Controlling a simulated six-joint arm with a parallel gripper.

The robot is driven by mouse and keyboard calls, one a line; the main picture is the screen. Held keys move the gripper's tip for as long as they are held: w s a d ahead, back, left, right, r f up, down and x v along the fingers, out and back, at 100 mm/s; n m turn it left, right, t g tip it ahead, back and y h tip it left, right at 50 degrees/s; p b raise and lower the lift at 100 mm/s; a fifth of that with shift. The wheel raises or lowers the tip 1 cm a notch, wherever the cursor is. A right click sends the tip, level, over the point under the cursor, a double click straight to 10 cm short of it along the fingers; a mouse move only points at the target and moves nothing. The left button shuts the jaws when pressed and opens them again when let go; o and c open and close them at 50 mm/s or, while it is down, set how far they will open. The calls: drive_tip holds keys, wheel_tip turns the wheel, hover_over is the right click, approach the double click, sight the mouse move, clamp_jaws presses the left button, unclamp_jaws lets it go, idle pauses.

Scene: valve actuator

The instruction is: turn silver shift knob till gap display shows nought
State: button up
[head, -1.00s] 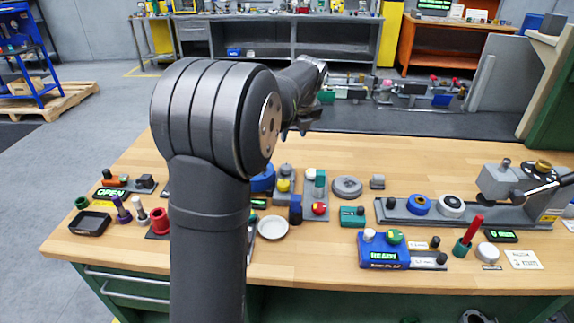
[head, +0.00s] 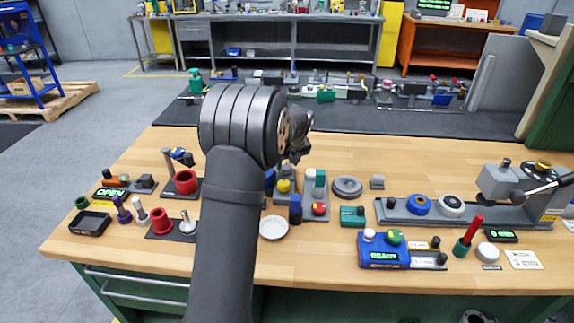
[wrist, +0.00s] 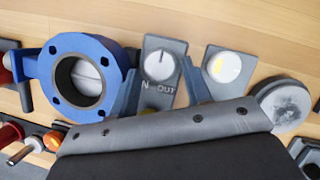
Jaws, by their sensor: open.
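In the head view my gripper (head: 297,150) is over the middle of the bench and hides that knob. A small dark display with green characters (head: 501,236) lies at the right; its reading is too small to make out, and I cannot tell whether it is the gap display.
A blue "READY" box (head: 383,251) and grey rail (head: 470,213) occupy the right side. Bare wood lies behind.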

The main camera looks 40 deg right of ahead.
drive_tip(key=shift+x, duration=0.8)
drive_tip(key=c, duration=0.7)
drive_tip(key=shift+n, duration=0.3)
